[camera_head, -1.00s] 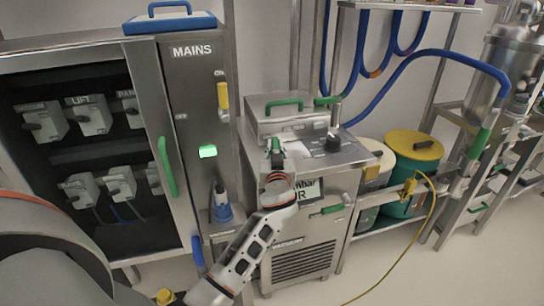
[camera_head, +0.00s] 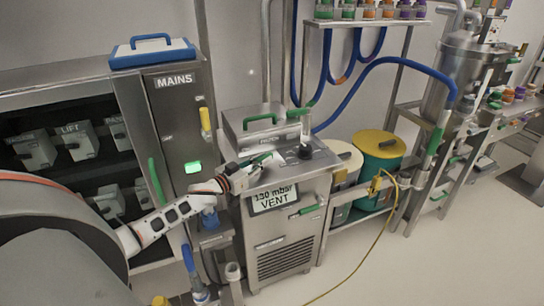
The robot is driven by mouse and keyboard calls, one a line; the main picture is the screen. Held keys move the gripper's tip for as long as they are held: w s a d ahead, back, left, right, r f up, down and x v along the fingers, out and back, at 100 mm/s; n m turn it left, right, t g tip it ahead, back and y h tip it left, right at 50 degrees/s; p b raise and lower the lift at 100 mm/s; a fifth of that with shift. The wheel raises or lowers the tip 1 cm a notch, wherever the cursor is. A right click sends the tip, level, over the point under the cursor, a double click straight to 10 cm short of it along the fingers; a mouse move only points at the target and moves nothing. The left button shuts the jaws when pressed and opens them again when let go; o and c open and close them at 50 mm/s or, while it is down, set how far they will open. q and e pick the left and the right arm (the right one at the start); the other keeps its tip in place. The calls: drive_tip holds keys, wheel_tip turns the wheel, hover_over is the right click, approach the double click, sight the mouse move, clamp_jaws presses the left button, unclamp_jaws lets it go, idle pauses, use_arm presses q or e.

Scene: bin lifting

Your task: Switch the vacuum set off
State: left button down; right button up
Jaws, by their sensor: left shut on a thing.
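The vacuum set (camera_head: 285,235) is a steel cabinet in the middle, with a vent grille low on its front. Its front display (camera_head: 273,197) reads "130 mbar VENT". A black knob (camera_head: 305,152) sits on its sloped top, beside an upright metal pipe stub. My left gripper (camera_head: 247,175) reaches in from the left to the top's left front edge. It is shut on a small part there, apparently the green-tipped lever (camera_head: 262,158); the fingers hide most of the contact. My right gripper is not in view.
The MAINS cabinet (camera_head: 178,115) with a lit green lamp (camera_head: 193,167) and yellow handle (camera_head: 205,119) stands left. A blue hose (camera_head: 385,66) arches behind the set.

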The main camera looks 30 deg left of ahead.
use_arm(q)
drive_tip(key=shift+f+m+h+b, duration=0.15)
drive_tip(key=shift+m+h+b, duration=0.15)
drive_tip(key=shift+m+h, duration=0.3)
drive_tip(key=m+h+b, duration=0.1)
drive_tip(key=m+g+h+b, duration=0.1)
drive_tip(key=h, duration=0.1)
drive_tip(key=d+g+h+b, duration=0.1)
drive_tip(key=shift+s+d+f+m+h+b, duration=0.1)
drive_tip(key=shift+s+f+m+h+b, duration=0.05)
drive_tip(key=shift+s+m+h+b, duration=0.2)
drive_tip(key=shift+d+m+g+h+b, duration=0.15)
drive_tip(key=shift+m+g+h+b, duration=0.2)
drive_tip(key=shift+g, duration=0.05)
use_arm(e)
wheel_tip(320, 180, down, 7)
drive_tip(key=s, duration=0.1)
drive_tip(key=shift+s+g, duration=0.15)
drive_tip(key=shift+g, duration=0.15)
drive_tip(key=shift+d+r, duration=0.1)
use_arm(q)
drive_tip(key=shift+d, duration=0.1)
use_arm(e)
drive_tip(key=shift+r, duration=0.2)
